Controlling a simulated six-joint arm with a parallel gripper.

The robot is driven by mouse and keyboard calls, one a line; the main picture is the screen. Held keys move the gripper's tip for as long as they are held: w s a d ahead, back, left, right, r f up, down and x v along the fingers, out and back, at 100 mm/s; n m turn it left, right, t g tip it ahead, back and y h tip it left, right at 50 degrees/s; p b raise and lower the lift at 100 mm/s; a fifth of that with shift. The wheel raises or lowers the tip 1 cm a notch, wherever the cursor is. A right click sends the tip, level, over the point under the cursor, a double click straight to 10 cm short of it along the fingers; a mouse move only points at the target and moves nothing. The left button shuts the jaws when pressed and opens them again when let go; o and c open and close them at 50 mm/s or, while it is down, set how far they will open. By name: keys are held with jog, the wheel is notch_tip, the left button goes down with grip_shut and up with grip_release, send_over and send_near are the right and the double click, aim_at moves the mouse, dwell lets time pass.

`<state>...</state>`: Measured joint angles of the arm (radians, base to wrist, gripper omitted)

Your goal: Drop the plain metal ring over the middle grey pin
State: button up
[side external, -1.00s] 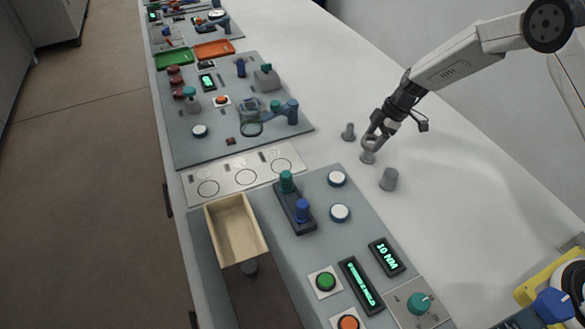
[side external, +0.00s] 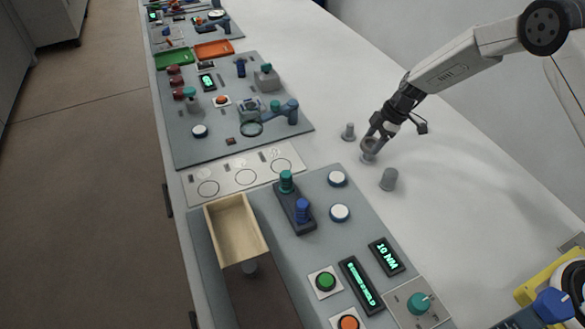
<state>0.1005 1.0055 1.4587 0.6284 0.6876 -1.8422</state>
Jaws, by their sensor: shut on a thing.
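The plain metal ring (side external: 370,146) is grey and hangs tilted, nearly on edge, from my gripper (side external: 374,136). My gripper is shut on its upper side. The middle grey pin (side external: 367,158) stands on the white table directly below the ring; its top is close to the ring's lower edge and partly hidden by it. I cannot tell whether the ring touches the pin or is around it. A thinner grey pin (side external: 348,132) stands behind to the left, and a thicker grey pin (side external: 388,179) stands in front to the right.
A grey panel with buttons and displays (side external: 320,190) lies in front left, with a wooden tray (side external: 237,228) on it. Another control panel (side external: 215,145) lies farther back. The white table (side external: 450,190) right of the pins is clear. A yellow-framed device (side external: 545,285) stands at the lower right.

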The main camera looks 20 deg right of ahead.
aim_at(372, 146)
jog(key=shift+f, duration=1.65)
dwell(1.6)
dwell(0.5)
jog(key=o, duration=1.2)
jog(key=shift+r, duration=0.15)
jog(key=shift+r, duration=4.45)
